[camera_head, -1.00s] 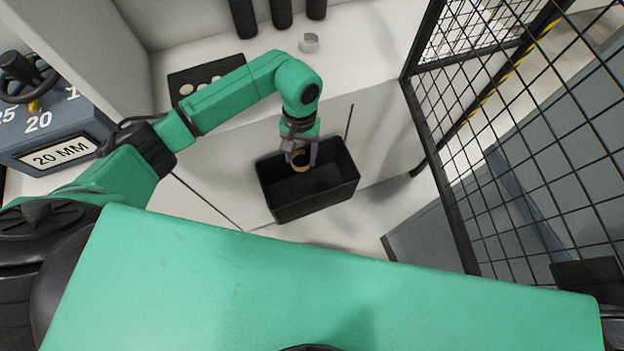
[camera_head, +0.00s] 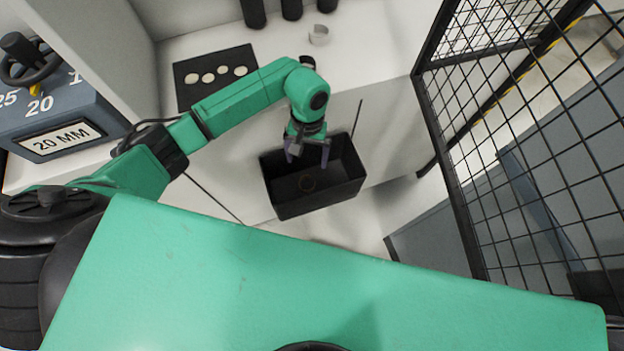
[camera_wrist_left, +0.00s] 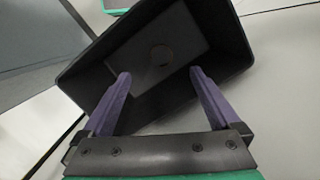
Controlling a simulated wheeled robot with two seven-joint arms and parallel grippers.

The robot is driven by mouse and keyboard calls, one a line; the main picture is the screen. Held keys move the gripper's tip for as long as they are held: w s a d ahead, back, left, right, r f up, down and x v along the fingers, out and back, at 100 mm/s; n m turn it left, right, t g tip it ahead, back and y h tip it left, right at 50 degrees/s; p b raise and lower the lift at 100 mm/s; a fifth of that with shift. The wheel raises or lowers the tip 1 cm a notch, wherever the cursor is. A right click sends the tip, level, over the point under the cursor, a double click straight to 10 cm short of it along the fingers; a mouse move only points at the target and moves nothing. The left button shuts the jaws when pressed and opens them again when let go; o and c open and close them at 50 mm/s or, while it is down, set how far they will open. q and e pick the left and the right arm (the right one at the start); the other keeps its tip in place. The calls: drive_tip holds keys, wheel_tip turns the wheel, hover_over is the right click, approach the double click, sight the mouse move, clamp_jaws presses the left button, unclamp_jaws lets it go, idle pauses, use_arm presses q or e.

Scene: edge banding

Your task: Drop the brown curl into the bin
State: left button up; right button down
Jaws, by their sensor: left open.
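The brown curl (camera_head: 307,183) lies inside the black bin (camera_head: 318,206), dim on its dark floor. In the left wrist view the curl (camera_wrist_left: 162,55) shows as a faint ring on the floor of the bin (camera_wrist_left: 226,42), beyond the fingertips. My left gripper (camera_head: 307,163) is over the bin, open and empty. In the left wrist view its two purple fingers (camera_wrist_left: 160,75) are spread wide with nothing between them. My right gripper is not in view.
A white worktop (camera_head: 378,40) is behind the bin, with a dark mat (camera_head: 190,88) bearing several pale discs and a pale curl (camera_head: 319,35). A black mesh fence (camera_head: 520,140) stands to the right. A blue unit marked 20 MM (camera_head: 60,125) is at left.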

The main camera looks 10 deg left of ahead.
use_arm(q)
wheel_tip(320, 180, up, 14)
drive_tip(key=w+b, duration=0.2)
drive_tip(key=b, duration=0.1)
drive_tip(key=shift+r, duration=0.15)
idle(0.4)
